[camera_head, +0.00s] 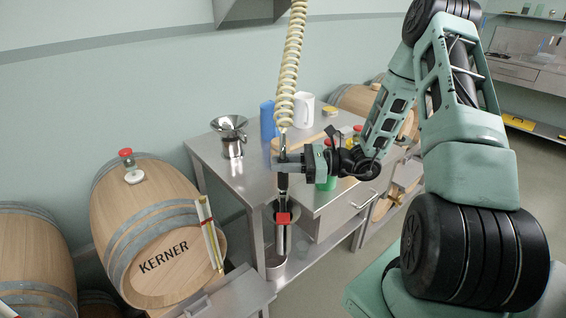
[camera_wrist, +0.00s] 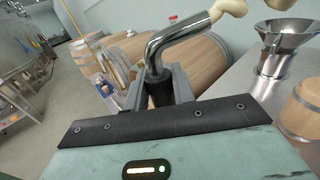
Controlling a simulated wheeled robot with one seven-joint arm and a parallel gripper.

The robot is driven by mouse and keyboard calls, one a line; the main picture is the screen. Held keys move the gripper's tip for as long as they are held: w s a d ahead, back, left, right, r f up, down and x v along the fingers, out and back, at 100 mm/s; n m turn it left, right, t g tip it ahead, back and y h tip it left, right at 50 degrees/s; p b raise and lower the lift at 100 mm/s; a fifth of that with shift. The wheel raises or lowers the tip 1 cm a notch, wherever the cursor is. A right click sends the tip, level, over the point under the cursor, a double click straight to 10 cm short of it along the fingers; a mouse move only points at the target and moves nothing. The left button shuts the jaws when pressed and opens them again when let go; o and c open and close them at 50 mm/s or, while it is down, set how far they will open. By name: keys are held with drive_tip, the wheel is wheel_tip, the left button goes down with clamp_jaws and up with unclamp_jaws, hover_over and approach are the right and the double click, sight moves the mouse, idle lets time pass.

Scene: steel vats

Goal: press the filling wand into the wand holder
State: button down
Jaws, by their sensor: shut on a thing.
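My gripper (camera_head: 284,162) is shut on the filling wand (camera_head: 283,188) at its dark grip, in front of the table's edge. The wand hangs roughly upright under a cream coiled hose (camera_head: 291,75). In the wrist view the wand's bent steel pipe (camera_wrist: 175,38) rises from the black grip between my fingers. Low on the wand's line is a red block (camera_head: 283,218), with a steel tube below it. A steel cup-like part (camera_head: 277,268) is beneath. Which of these parts is the wand holder, and whether the wand touches it, I cannot tell.
The steel table (camera_head: 225,172) bears a steel funnel (camera_head: 230,130), a blue cylinder (camera_head: 268,120) and a white jug (camera_head: 304,110). A green item (camera_head: 326,180) is near my gripper. A barrel marked KERNER (camera_head: 150,225) lies at left. Floor at lower middle is clear.

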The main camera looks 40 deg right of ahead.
drive_tip(key=shift+f+b, duration=0.35)
drive_tip(key=shift+f, duration=0.3)
drive_tip(key=c, duration=1.1)
unclamp_jaws()
drive_tip(key=shift+d+f, duration=0.1)
drive_tip(key=b+v, duration=0.4)
drive_tip(key=v, duration=1.3)
drive_tip(key=shift+s, duration=0.2)
